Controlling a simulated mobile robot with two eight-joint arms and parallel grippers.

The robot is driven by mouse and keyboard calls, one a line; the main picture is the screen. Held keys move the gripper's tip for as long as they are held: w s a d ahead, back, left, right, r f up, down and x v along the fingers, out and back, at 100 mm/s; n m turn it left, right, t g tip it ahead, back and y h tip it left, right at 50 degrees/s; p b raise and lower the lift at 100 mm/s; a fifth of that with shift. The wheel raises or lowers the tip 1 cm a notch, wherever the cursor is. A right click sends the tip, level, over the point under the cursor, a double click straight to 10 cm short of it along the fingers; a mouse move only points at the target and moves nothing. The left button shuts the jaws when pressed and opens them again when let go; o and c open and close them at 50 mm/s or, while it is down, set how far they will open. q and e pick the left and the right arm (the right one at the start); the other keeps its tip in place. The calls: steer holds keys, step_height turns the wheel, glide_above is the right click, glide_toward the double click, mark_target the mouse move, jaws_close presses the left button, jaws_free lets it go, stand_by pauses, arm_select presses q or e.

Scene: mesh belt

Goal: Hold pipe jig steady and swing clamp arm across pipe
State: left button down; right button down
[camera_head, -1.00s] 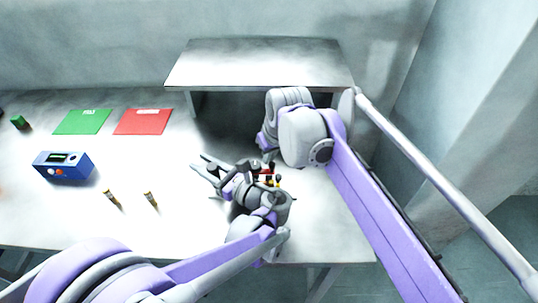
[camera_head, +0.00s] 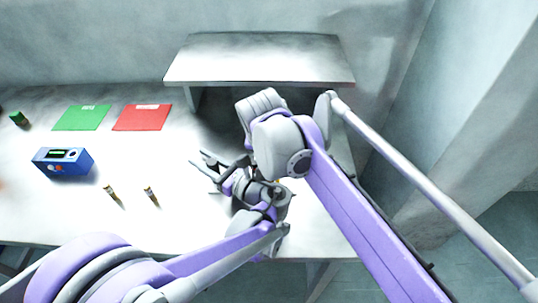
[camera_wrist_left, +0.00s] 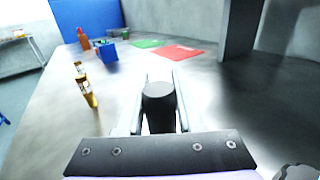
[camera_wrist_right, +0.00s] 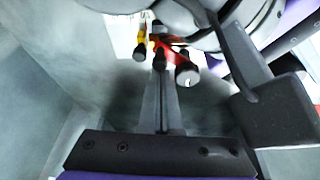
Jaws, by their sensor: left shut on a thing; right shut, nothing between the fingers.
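The pipe jig shows in the right wrist view as a red part (camera_wrist_right: 172,50) with yellow pieces and dark round knobs. In the head view it is hidden behind my arms. My left gripper (camera_head: 199,160) is shut on a dark cylinder, which shows between its fingers in the left wrist view (camera_wrist_left: 160,101); I cannot tell whether it belongs to the jig. My right gripper (camera_wrist_right: 160,66) is shut and empty, its tips close to the red part and knobs; contact is unclear. I cannot make out the clamp arm or pipe separately.
A raised grey shelf (camera_head: 260,60) stands behind my right arm. A red mat (camera_head: 142,117), a green mat (camera_head: 82,117), a blue box (camera_head: 62,163) and two small brass-coloured pieces (camera_head: 151,196) (camera_head: 112,196) lie to the left. The table between them is clear.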

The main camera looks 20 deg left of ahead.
steer(key=shift+s+a+m+h, duration=0.1)
steer(key=shift+s+m+h, duration=0.2)
steer(key=shift+m, duration=0.5)
steer(key=shift+s+a+m+h, duration=0.1)
steer(key=shift+s+m+h, duration=0.15)
steer(key=shift+m, duration=0.55)
steer(key=w, duration=0.4)
steer(key=shift+w+d+r, duration=0.1)
steer(key=shift+d, duration=0.1)
steer(key=v, duration=1)
steer(key=c, duration=1.5)
jaws_free()
steer(key=shift+d, duration=0.15)
steer(key=shift+c, duration=0.2)
